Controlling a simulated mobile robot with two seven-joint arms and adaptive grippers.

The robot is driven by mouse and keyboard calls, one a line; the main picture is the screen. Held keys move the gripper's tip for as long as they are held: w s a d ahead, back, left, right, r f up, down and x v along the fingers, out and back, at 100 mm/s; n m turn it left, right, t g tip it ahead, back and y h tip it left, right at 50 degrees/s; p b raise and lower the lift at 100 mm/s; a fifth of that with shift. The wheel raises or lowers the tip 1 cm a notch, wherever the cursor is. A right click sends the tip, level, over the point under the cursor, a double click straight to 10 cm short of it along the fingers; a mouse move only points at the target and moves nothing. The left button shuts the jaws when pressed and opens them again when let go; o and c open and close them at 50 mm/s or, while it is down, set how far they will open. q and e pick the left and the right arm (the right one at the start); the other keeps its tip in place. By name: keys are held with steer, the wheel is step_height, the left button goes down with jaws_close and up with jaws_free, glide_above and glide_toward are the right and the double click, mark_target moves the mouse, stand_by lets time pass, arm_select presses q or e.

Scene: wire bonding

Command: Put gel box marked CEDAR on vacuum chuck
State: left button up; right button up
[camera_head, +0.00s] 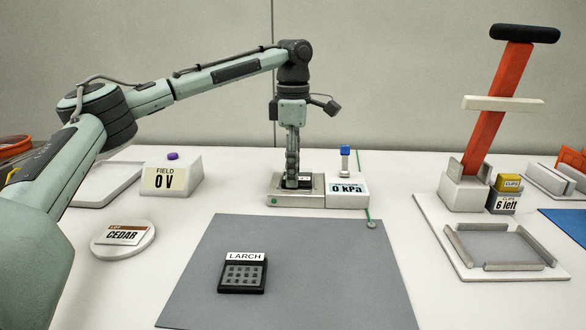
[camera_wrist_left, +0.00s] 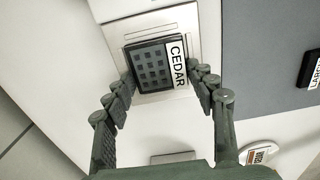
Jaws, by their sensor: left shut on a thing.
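The gel box marked CEDAR (camera_wrist_left: 150,70) is dark with a grid of pockets and a white label strip. It is between the fingertips of my left gripper (camera_head: 292,183), which is shut on it. The box is over the pale metal vacuum chuck (camera_head: 305,203), at or just above its top; I cannot tell if it touches. In the head view the fingers hide most of the box. A gauge reading 0 kPa (camera_head: 348,189) adjoins the chuck on the right. My right gripper is not in view.
A gel box marked LARCH (camera_head: 243,273) lies on the grey mat (camera_head: 335,260). A round disc (camera_head: 125,247) at left bears a CEDAR lot card. A FIELD 0 V block (camera_head: 180,177) stands left of the chuck. An orange-levered press (camera_head: 495,105) stands right.

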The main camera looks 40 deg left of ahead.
arm_select(q)
steer(key=o, duration=0.8)
steer(key=shift+f, duration=0.15)
steer(key=o, duration=0.4)
steer(key=shift+c, duration=0.2)
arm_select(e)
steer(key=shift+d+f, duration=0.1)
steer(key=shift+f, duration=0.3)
arm_select(q)
step_height(320, 180, up, 4)
steer(key=shift+r+p, duration=0.25)
steer(key=shift+p, duration=0.05)
step_height(320, 180, up, 8)
steer(key=p, duration=0.1)
steer(key=shift+p, duration=0.3)
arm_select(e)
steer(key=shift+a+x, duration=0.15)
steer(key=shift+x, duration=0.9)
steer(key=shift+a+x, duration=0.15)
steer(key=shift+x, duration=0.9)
